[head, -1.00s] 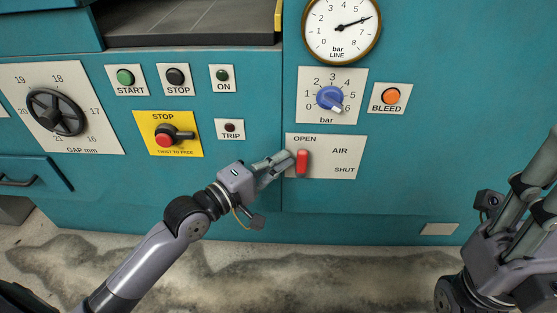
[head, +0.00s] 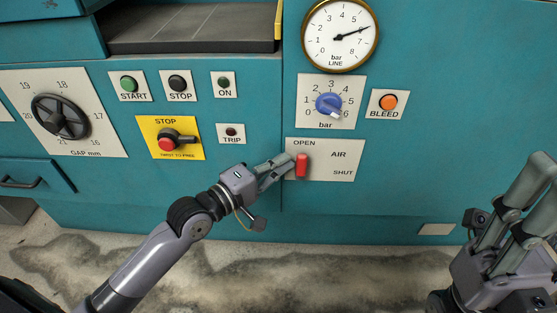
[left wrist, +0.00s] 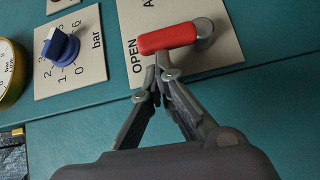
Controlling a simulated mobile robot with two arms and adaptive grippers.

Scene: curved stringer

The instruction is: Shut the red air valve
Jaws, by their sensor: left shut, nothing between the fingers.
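The red air valve handle (head: 302,166) stands upright on a white plate (head: 345,172), its top near OPEN; SHUT is printed at the lower right. In the left wrist view the red handle (left wrist: 168,39) runs sideways from a grey pivot (left wrist: 203,33). My left gripper (head: 289,158) is shut and empty, its tips at the left side of the handle. In the left wrist view its closed tips (left wrist: 162,73) are right at the handle's edge; I cannot tell whether they touch. My right gripper (head: 545,180) is open and empty at the right edge, away from the panel.
Above the valve are a blue pressure knob (head: 329,104), an orange BLEED button (head: 389,102) and a line gauge (head: 340,35). To the left are a red stop switch (head: 168,143) and a black gap handwheel (head: 60,117). The panel right of the valve plate is clear.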

